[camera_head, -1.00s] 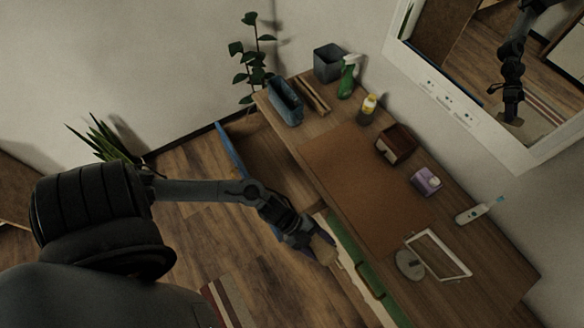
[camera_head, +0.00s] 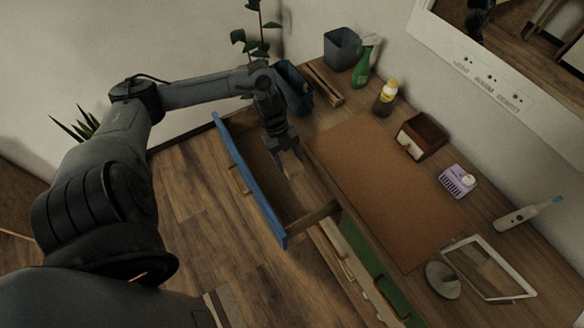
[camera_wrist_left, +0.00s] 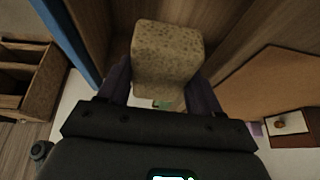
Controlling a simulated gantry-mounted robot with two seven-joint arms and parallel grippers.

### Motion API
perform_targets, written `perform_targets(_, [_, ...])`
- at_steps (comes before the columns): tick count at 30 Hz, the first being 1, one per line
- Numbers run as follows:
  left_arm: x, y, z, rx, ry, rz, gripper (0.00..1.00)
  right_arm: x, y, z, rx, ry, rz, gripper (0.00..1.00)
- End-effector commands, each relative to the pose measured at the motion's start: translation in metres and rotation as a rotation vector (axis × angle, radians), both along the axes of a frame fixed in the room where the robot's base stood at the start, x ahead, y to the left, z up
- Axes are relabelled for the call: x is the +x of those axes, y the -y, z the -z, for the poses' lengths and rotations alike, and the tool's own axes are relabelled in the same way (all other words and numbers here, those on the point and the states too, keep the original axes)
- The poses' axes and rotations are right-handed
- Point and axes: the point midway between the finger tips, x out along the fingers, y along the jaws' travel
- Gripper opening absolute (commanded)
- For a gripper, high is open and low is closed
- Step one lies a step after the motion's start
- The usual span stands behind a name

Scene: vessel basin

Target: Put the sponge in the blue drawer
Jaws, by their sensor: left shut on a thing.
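The tan sponge (camera_head: 292,162) is held in my left gripper (camera_head: 283,153), inside the outline of the open blue drawer. In the left wrist view the speckled sponge (camera_wrist_left: 167,58) sits between the two fingers, and my left gripper (camera_wrist_left: 162,90) is shut on it. The blue drawer (camera_head: 247,178) is pulled out from the desk, its blue front facing left and its wooden inside showing. The sponge looks to be over or in the drawer; its height above the bottom is hard to tell. The blue front also shows in the left wrist view (camera_wrist_left: 68,38). My right gripper is not in view.
A green drawer (camera_head: 372,272) is beside the blue one, lower in the picture.

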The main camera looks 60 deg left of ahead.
Motion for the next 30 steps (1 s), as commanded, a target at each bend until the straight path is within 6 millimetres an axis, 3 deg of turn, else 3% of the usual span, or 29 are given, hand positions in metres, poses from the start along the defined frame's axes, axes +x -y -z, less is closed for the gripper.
perform_targets(6, [0.005,0.000,0.002,0.031,-0.039,0.000,0.36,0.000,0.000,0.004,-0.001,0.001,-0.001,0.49])
perform_targets(10, [0.005,0.000,0.014,0.038,-0.052,-0.001,0.36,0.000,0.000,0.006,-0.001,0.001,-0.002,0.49])
perform_targets(24, [0.005,0.000,0.117,0.040,-0.053,-0.002,0.36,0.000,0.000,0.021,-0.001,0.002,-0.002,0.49])
perform_targets(30, [0.005,0.000,0.138,0.041,-0.052,0.000,0.36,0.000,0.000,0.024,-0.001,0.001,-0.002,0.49])
